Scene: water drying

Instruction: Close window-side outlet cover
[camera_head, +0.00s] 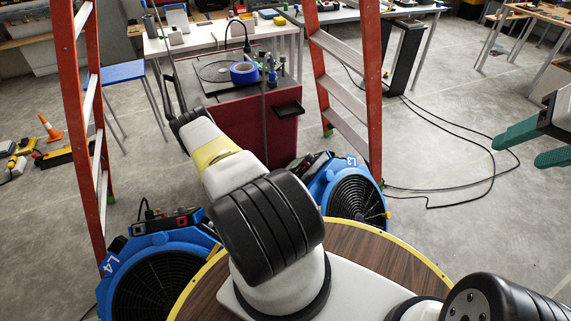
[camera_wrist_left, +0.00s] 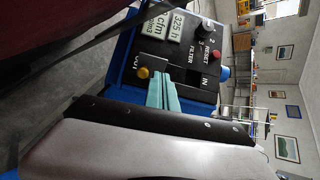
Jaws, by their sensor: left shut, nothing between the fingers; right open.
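In the left wrist view, my left gripper (camera_wrist_left: 161,84) is shut, its teal fingers together in front of the control panel (camera_wrist_left: 190,66) of a blue machine. The panel has a display, a red reset button, and labels OUT, IN and FILTER. I cannot tell whether the fingers touch the panel. I cannot pick out an outlet cover. In the head view, two blue machines stand on the floor, one marked L4 (camera_head: 116,262), one marked L3 (camera_head: 351,165). My right gripper (camera_head: 518,152) is open and empty at the right.
A round wooden top (camera_head: 375,262) is close in front. Black cables (camera_head: 450,150) lie on the grey floor. Open floor lies at the right.

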